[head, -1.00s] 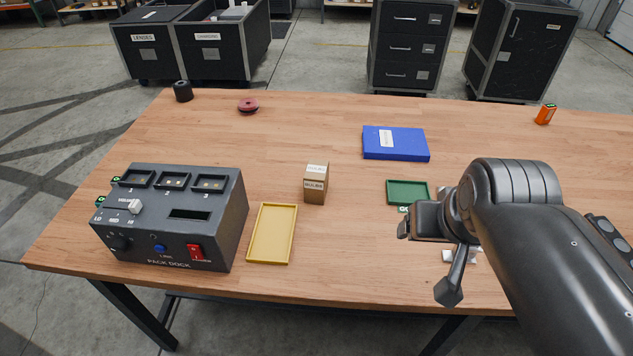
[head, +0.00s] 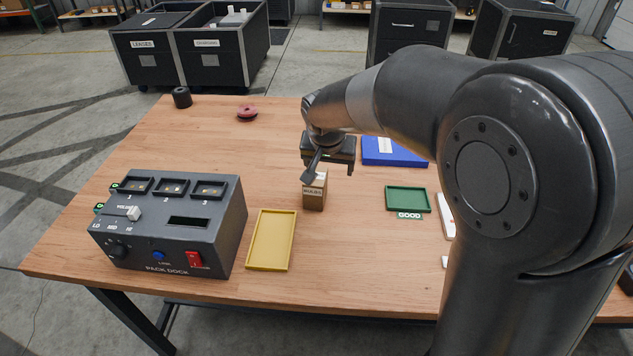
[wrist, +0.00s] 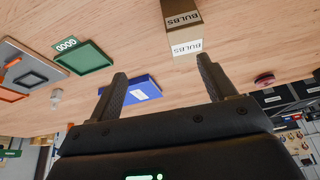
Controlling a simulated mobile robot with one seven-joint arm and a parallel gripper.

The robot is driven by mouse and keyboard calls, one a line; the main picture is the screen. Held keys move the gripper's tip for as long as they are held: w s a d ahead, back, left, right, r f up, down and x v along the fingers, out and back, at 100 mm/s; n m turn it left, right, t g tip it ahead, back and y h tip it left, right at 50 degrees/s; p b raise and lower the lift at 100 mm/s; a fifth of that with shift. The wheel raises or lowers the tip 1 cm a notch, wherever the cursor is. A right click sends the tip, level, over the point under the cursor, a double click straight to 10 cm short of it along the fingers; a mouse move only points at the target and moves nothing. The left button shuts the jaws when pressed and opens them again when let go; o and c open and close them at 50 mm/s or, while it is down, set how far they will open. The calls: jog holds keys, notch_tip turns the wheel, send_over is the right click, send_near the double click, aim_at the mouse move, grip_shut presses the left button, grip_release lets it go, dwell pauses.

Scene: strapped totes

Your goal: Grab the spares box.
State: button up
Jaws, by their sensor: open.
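No label reading "spares" is legible in view. A small brown cardboard box (head: 314,196) stands upright mid-table; in the wrist view its labels read "BULBS" (wrist: 182,22). My gripper (head: 328,165) is above and just behind this box in the head view, hiding part of its top. The wrist view shows my gripper (wrist: 162,75) open, with nothing between its fingers and the box beyond the fingertips.
A grey pack dock (head: 170,225) and a yellow tray (head: 250,262) are at left. A green tray (head: 408,211) marked "GOOD" is right of the cardboard box. A red disc (head: 246,113) and a black cylinder (head: 182,97) are at the back. My arm hides the table's right side.

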aim_at(316, 184)
jog(key=w+a+f, duration=0.1)
jog(key=a, duration=0.1)
jog(key=w+a+f, duration=0.1)
jog(key=a+f, duration=0.1)
jog(key=shift+w+f, duration=0.1)
jog(key=shift+w, duration=0.05)
jog(key=shift+w+f, duration=0.15)
jog(key=shift+f, duration=0.15)
jog(key=x, duration=1)
jog(key=shift+w, duration=0.15)
jog(key=shift+c, duration=0.3)
jog(key=c, duration=1)
jog(key=shift+c, duration=0.5)
jog(key=shift+r, duration=0.1)
